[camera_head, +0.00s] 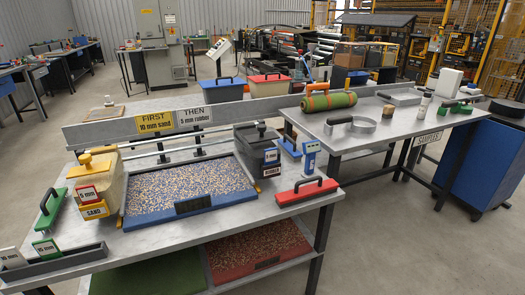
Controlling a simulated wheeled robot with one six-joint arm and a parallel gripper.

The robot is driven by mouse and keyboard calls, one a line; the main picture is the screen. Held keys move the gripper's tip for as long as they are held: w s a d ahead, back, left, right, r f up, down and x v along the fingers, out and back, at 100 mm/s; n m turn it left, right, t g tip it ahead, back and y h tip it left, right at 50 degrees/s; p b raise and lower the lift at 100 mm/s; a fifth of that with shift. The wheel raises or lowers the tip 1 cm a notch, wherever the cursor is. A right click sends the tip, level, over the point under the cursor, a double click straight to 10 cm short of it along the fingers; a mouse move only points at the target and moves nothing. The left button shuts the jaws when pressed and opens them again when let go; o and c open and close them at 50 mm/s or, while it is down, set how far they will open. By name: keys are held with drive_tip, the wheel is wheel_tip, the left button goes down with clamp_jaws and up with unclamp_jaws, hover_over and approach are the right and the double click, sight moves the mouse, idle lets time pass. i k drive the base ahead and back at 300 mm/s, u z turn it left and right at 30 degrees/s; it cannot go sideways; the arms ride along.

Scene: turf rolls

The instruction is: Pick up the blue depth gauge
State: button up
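A small blue upright device with a pale face (310,158), which looks like the blue depth gauge, stands at the back right of the near bench (75,236). It is between the dark rubber hopper and the far bench's left corner, behind a red bar-handled block. Its lower end is close to the bench top; I cannot tell how it is supported. My gripper is not in view.
The rubber hopper (258,150) stands left of the gauge, and the red handled block (301,190) lies in front of it. A blue-edged granule tray (185,188) fills the bench's middle. A green-orange roll (328,101) lies on the bench behind right.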

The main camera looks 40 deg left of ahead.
sight(310, 149)
drive_tip(key=u, duration=0.55)
drive_tip(key=i, duration=1)
drive_tip(key=u, duration=0.5)
drive_tip(key=i, duration=1)
drive_tip(key=u, duration=0.15)
